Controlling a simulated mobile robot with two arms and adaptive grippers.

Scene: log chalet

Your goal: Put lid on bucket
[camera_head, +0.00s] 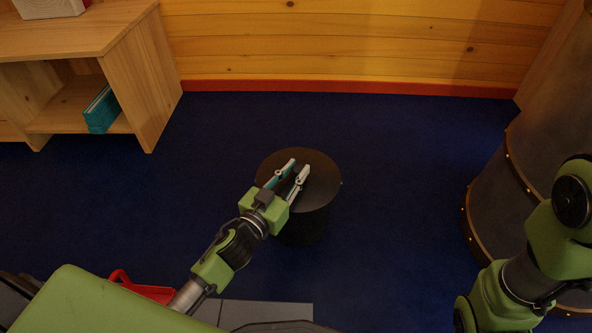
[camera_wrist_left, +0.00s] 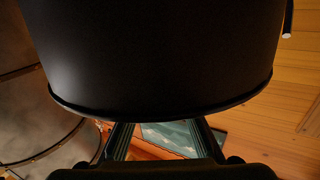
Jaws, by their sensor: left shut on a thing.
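A round black lid (camera_head: 318,193) shows in the middle of the head view, above a dark cylindrical bucket (camera_head: 302,229) on the blue floor. My left gripper (camera_head: 294,171) reaches over the lid from the lower left, its fingers shut on a dark part at the lid's middle. The fingers hide most of that part. In the left wrist view a large black rounded surface (camera_wrist_left: 160,55) with a rim fills the upper middle, beyond the fingers. Whether the lid touches the bucket all round, I cannot tell. My right arm shows at the right edge, but its gripper is out of view.
A wooden shelf (camera_head: 155,75) with teal books (camera_head: 102,110) stands at the upper left. A large barrel-like metal drum (camera_head: 495,190) stands at the right. A red object (camera_head: 140,287) lies at the lower left. The blue floor around the bucket is clear.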

